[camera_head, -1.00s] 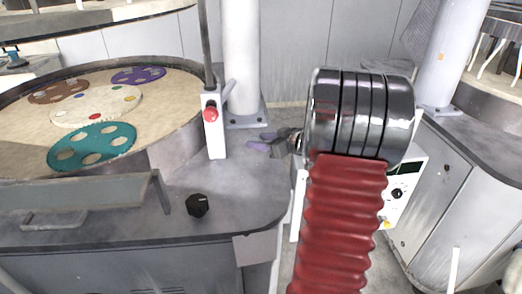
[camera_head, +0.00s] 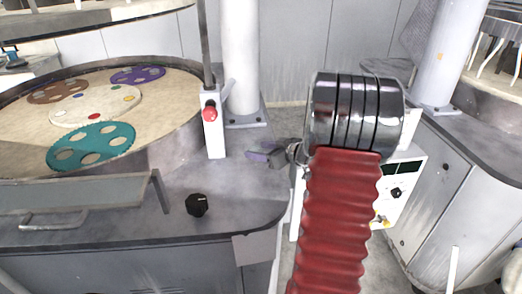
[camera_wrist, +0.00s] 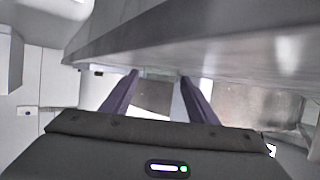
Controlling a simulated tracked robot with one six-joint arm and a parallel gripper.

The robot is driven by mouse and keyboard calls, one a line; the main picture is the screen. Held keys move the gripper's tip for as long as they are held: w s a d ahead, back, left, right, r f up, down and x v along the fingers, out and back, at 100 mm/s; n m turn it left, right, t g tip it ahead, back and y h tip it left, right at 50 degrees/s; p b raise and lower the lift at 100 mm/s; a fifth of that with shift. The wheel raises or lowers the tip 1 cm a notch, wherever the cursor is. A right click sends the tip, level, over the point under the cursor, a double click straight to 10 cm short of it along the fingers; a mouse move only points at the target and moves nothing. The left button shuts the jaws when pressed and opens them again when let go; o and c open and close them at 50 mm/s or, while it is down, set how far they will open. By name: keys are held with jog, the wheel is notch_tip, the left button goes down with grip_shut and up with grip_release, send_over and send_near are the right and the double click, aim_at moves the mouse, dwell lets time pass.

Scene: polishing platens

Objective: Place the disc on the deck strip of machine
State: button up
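Several toothed discs with holes lie on the round cream platen (camera_head: 25,135) at left: a teal disc (camera_head: 91,147), a brown disc (camera_head: 58,91) and a purple disc (camera_head: 138,75), around a pale central plate (camera_head: 95,104). I cannot tell which one the task means. The machine's grey deck (camera_head: 240,189) runs in front of the platen and to its right. My gripper (camera_head: 258,155) is by the deck's right rear side, right of the red-button post. In the wrist view, its purple fingers (camera_wrist: 160,76) are apart, with no disc clearly visible between them.
A black knob (camera_head: 197,205) stands on the deck. A post with a red button (camera_head: 210,113) and a white column (camera_head: 240,60) rise behind it. A white control box (camera_head: 402,190) and another machine (camera_head: 455,185) are at right. A raised grey panel (camera_head: 75,195) stands front left.

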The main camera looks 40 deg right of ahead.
jog(key=shift+o, duration=0.8)
jog(key=shift+r, duration=0.15)
jog(key=shift+s+r, duration=0.1)
jog(key=shift+s, duration=0.15)
jog(key=v, duration=1.1)
jog(key=shift+s+r, duration=0.1)
jog(key=shift+s, duration=0.1)
